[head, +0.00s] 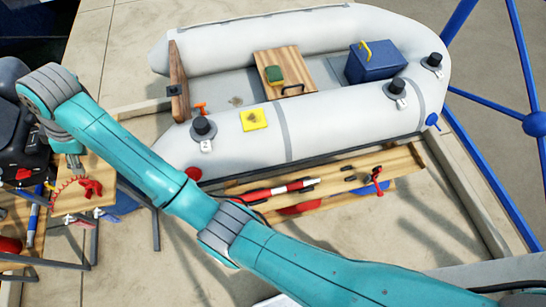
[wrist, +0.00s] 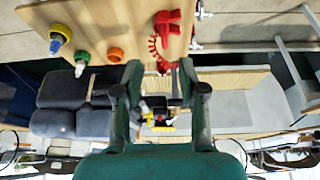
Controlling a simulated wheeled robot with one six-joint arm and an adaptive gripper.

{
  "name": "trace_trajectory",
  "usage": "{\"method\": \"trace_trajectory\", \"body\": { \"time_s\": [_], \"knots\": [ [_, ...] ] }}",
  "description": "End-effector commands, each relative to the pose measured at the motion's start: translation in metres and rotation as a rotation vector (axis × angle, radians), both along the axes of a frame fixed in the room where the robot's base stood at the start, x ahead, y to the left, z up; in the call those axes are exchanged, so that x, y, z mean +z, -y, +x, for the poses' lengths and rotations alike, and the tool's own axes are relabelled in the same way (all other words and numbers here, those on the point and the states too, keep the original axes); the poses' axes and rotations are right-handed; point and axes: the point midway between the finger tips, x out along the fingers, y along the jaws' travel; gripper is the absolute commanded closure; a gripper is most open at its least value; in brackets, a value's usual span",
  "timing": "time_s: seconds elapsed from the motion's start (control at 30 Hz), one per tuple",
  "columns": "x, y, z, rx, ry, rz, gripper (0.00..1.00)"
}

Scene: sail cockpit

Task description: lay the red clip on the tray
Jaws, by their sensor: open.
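A red piece with a curled red cord, which looks like the red clip (head: 91,187), lies on a wooden board (head: 100,166) at the far left of the head view. In the wrist view the red clip (wrist: 167,24) lies on the pale wooden board (wrist: 105,20) at the top, beyond my fingertips. My gripper (wrist: 160,68) is open, its two dark fingers apart, with nothing held between them. In the head view my gripper (head: 75,166) points down close to the clip and the board, partly hidden by the wrist. I cannot make out a separate tray for certain.
An orange ring (wrist: 115,55) and small bottles, one yellow and blue (wrist: 59,36), are on the board. A grey inflatable boat (head: 240,135) fills the middle, with a blue box (head: 375,62) inside. A wooden bench (head: 330,166) with a red clamp (head: 377,182) runs along it.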

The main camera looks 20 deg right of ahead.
Motion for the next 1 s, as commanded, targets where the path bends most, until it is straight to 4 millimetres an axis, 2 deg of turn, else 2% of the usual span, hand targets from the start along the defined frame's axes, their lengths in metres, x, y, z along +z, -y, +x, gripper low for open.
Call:
{"method": "trace_trajectory", "body": {
  "time_s": [0.03,0.2,0.37,0.5,0.7,0.83,1.0],
  "knots": [
    [-0.02,0.011,0.002,-0.03,0.001,0.005,0.59],
    [-0.091,0.054,0.006,-0.167,0.029,0.051,0.59],
    [-0.151,0.103,0.002,-0.304,0.068,0.099,0.59],
    [-0.196,0.149,-0.01,-0.419,0.104,0.14,0.59],
    [-0.245,0.215,-0.04,-0.575,0.162,0.197,0.59],
    [-0.267,0.258,-0.066,-0.672,0.204,0.232,0.59],
    [-0.283,0.312,-0.107,-0.791,0.262,0.28,0.59]
  ]
}}
